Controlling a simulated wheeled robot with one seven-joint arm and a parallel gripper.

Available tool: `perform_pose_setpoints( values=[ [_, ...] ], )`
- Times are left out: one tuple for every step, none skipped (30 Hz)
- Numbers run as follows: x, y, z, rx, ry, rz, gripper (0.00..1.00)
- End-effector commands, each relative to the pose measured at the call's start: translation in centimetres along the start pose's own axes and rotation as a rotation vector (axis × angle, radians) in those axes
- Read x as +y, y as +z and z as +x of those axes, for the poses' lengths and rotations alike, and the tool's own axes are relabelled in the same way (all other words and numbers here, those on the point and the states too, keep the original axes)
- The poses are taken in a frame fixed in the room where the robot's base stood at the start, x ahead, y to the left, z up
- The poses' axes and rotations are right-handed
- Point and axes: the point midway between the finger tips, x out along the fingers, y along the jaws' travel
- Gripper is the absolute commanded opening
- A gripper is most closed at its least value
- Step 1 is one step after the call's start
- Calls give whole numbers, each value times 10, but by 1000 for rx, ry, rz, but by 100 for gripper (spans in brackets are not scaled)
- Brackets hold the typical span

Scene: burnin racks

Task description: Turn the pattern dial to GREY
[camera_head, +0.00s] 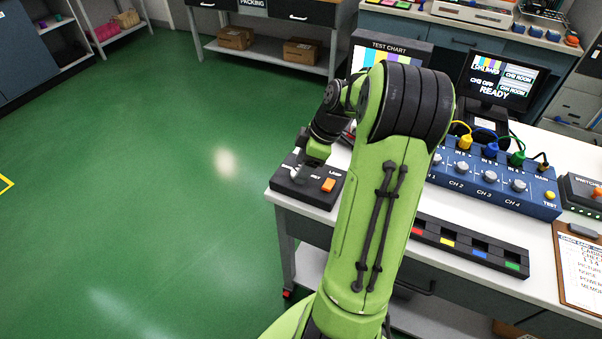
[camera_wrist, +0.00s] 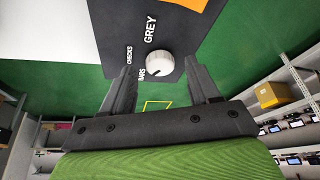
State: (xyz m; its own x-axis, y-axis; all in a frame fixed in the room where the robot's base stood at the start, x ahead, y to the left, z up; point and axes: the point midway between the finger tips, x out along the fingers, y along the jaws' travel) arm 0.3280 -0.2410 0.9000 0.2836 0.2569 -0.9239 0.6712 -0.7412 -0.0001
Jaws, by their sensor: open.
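The pattern dial (camera_wrist: 158,65) is a pale round knob on a dark control box (camera_wrist: 195,30). The words GREY, CHECKS and BARS stand around its left side in the wrist view. A dark mark on its rim faces the lower left, near BARS. My gripper (camera_wrist: 159,72) is open, with one finger to each side of the dial in that view. I cannot tell whether the fingers touch it. In the head view my gripper (camera_head: 304,172) is over the left part of the box (camera_head: 310,198), and the dial is mostly hidden there.
An orange button (camera_head: 328,185) sits on the box, right of my gripper. The test chart stand (camera_head: 397,48) and monitor (camera_head: 500,80) are behind. A blue channel unit (camera_head: 480,190) and a black tray (camera_head: 465,245) lie to the right. Open green floor lies left.

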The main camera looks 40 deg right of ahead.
Motion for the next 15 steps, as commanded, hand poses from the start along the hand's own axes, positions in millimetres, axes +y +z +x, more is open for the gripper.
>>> perform_pose_setpoints(
  values=[
    [0,1,8,0,-2,0,60],
    [0,0,10,-1,-2,1,60],
    [0,0,11,-1,-1,0,60],
    [0,0,12,-1,0,0,60],
    [0,0,12,-1,0,0,60],
    [0,0,12,-1,1,0,60],
    [0,0,12,-1,1,0,60],
    [0,0,12,-1,1,0,60],
    [0,0,12,-1,1,0,60],
    [0,0,12,-1,1,0,60],
    [0,0,12,-1,1,0,60],
    [0,0,12,-1,1,0,54],
    [0,0,12,-1,1,0,50],
    [0,0,12,-1,1,0,45],
    [0,0,12,-1,0,0,39]
  ],
)
